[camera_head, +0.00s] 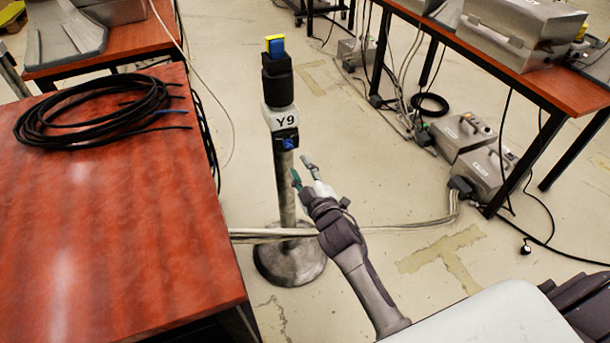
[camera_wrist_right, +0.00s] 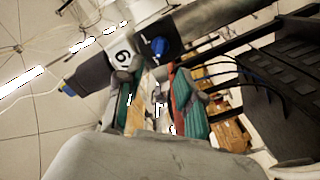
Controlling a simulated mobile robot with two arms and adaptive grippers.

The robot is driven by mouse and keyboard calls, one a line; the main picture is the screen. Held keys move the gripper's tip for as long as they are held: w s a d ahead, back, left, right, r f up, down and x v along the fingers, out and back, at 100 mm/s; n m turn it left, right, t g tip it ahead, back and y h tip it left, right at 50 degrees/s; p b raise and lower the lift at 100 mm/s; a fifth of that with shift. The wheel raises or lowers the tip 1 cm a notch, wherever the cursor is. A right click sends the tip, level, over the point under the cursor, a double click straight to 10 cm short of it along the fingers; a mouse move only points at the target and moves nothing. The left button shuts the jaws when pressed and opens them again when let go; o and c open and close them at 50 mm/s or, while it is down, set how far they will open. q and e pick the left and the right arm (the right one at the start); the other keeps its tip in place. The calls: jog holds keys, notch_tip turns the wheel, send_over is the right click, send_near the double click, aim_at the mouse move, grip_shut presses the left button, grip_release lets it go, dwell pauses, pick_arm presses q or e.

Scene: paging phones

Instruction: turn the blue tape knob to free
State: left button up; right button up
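My right gripper (camera_head: 303,170) is below and slightly right of the knob in the head view, open and seemingly empty. In the right wrist view the blue knob (camera_wrist_right: 159,46) shows above the gap between the spread fingers (camera_wrist_right: 157,92), apart from them. The knob's exact pointing direction is too small to read. My left gripper is in neither view.
The post has a yellow-and-blue top (camera_head: 275,46) and a round floor base (camera_head: 290,266) with cables beside it. A red-brown table (camera_head: 120,240) with coiled black cable (camera_head: 95,112) stands left. Another table (camera_head: 510,70) stands right, with grey boxes (camera_head: 480,160) on the floor.

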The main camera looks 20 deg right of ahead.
jog(key=shift+s, duration=1.25)
jog(key=s+f+m+g, duration=0.2)
jog(key=s+f+g, duration=0.2)
jog(key=s+f, duration=0.45)
jog(key=s+d+f+m+g, duration=0.15)
jog(key=s+f+g, duration=0.3)
jog(key=f, duration=0.75)
jog(key=s+f+m+g, duration=0.2)
jog(key=s+f+g, duration=0.1)
jog(key=s+f, duration=0.6)
jog(key=s+f+m+g, duration=0.2)
jog(key=s+f+g, duration=0.2)
jog(key=s+f, duration=0.55)
pick_arm(q)
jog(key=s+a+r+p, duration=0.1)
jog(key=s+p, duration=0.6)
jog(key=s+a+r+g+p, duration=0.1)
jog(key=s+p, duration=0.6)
jog(key=p, duration=0.1)
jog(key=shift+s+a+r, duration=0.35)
pick_arm(e)
jog(key=s+d+r, duration=0.1)
jog(key=s+r, duration=0.1)
jog(key=s, duration=0.6)
jog(key=s+d+r+g, duration=0.1)
jog(key=s+r, duration=0.1)
jog(key=s, duration=0.7)
jog(key=shift+r+h, duration=0.2)
jog(key=shift+h, duration=0.1)
